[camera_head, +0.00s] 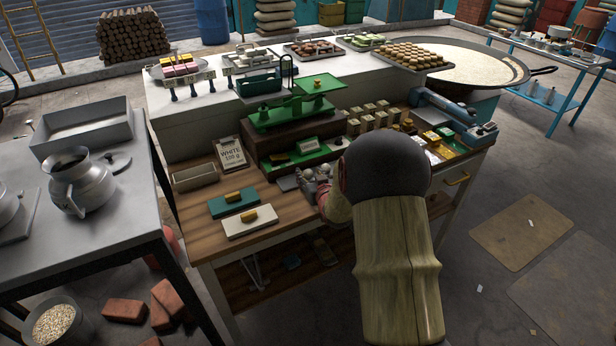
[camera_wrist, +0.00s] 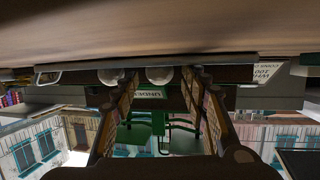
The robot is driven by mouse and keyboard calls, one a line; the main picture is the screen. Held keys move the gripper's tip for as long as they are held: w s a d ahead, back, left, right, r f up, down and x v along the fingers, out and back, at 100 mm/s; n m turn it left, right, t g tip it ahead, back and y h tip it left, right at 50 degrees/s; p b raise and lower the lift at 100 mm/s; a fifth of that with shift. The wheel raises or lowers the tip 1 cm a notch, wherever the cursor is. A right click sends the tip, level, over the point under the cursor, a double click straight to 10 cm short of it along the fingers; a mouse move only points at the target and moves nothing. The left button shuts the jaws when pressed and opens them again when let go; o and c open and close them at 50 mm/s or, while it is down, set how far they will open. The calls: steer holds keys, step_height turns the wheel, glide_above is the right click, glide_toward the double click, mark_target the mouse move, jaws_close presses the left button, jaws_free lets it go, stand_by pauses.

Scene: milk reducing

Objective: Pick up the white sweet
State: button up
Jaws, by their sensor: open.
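My gripper (camera_wrist: 158,90) is open in the wrist view, with its two fingers apart. A pale round thing (camera_wrist: 160,75) shows between the fingertips, and a second pale round thing (camera_wrist: 110,76) is beside it, past the left finger. I cannot tell whether either is the white sweet. Nothing is gripped. In the head view my arm hides most of the gripper. A clipboard (camera_head: 231,154) reads "WHITE 100 g".
A green balance scale (camera_head: 290,112) stands behind the pale pieces. Trays of sweets line the back shelf, including a pink and yellow one (camera_head: 180,69). Tan blocks (camera_head: 375,117) stand right of the scale.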

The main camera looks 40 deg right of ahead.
steer(key=c, duration=0.9)
steer(key=shift+r, duration=0.15)
steer(key=shift+c, duration=0.2)
